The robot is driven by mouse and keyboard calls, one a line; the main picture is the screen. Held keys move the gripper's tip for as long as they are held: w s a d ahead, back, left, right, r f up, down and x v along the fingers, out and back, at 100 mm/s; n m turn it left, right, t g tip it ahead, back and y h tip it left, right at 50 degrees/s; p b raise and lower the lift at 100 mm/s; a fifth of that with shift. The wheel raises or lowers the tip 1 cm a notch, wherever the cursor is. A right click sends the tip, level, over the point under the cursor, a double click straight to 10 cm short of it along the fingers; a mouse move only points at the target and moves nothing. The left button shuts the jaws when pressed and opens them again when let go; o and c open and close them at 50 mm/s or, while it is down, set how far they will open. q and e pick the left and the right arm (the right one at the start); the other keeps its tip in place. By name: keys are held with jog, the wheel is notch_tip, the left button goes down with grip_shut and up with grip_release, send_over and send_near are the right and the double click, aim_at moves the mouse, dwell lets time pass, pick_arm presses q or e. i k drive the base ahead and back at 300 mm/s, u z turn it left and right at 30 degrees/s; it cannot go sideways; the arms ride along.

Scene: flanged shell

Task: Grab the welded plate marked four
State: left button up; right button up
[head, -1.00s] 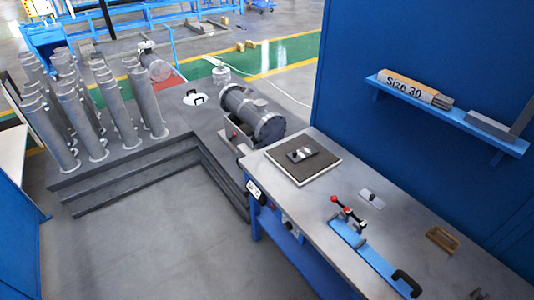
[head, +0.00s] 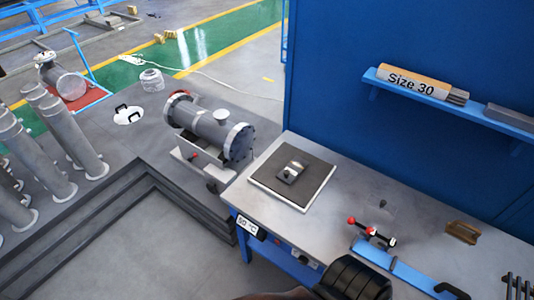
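A small metal plate with a raised dark centre (head: 291,172) lies on the dark square pad (head: 318,178) at the left end of the workbench. A second small grey plate (head: 381,214) lies on the bench behind the red-knobbed clamp. No number four is readable on either, so I cannot tell which is the marked plate. A black ribbed part at the bottom edge, probably mine, covers some of the bench front. I see no gripper fingers.
The blue-edged workbench (head: 345,208) carries a red-knobbed clamp (head: 372,232) and a brown handled block (head: 462,232). The flanged shell (head: 212,128) rests on a dark platform at left, beside standing pipes (head: 65,130). A blue shelf holds a "Size 30" box (head: 412,84).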

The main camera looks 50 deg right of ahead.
aim_at(295, 167)
jog(key=i, duration=2.55)
jog(key=z, duration=2.55)
